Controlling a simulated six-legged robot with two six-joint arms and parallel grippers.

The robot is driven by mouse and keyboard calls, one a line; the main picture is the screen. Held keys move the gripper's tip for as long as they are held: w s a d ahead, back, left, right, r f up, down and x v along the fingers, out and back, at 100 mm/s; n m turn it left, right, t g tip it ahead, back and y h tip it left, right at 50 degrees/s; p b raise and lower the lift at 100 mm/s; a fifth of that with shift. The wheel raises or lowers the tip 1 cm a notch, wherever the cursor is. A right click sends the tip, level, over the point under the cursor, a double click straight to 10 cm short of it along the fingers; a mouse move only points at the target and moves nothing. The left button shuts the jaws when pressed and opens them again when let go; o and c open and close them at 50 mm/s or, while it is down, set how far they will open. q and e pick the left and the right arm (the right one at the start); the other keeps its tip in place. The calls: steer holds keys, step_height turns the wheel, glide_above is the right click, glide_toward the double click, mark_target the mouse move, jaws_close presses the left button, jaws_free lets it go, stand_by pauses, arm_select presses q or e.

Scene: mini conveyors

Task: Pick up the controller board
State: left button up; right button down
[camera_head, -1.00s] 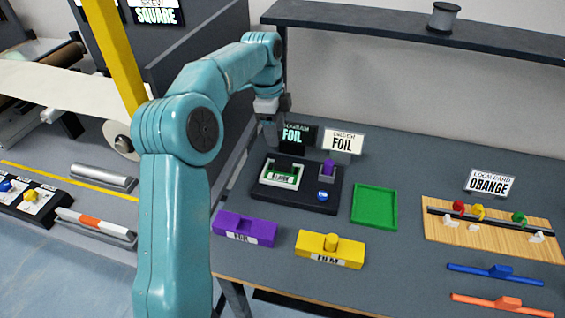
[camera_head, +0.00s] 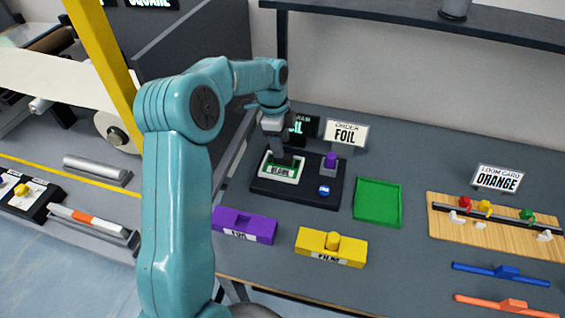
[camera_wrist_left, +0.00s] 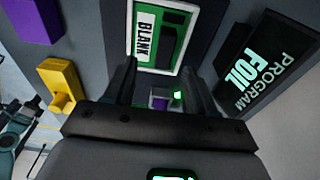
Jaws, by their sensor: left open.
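The controller board (camera_head: 284,169) is a green card with a white label reading BLANK. It lies in a white-framed slot on a black base (camera_head: 330,198). The board also shows in the left wrist view (camera_wrist_left: 172,22), beyond my fingers. My left gripper (camera_head: 278,160) hangs just above the board's far-left part, pointing down. In the left wrist view its two dark fingers (camera_wrist_left: 160,82) stand apart with nothing held between them. I cannot tell whether the fingertips touch the board. My right gripper is not in view.
The PROGRAM FOIL screen (camera_head: 302,127) stands close behind the gripper, with the ORDER FOIL sign (camera_head: 346,134) beside it. A purple block (camera_head: 330,160) and blue button (camera_head: 324,190) sit on the base. A green tray (camera_head: 378,203) is empty. Purple (camera_head: 244,225) and yellow (camera_head: 331,247) blocks lie in front.

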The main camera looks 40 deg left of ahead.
mark_target(282, 163)
arm_select(q)
steer(key=shift+s+d+f, duration=0.1)
steer(key=shift+f, duration=0.2)
steer(key=f, duration=0.2)
steer(key=w+f+p, duration=0.1)
steer(key=f, duration=0.1)
steer(key=shift+f, duration=0.65)
jaws_close()
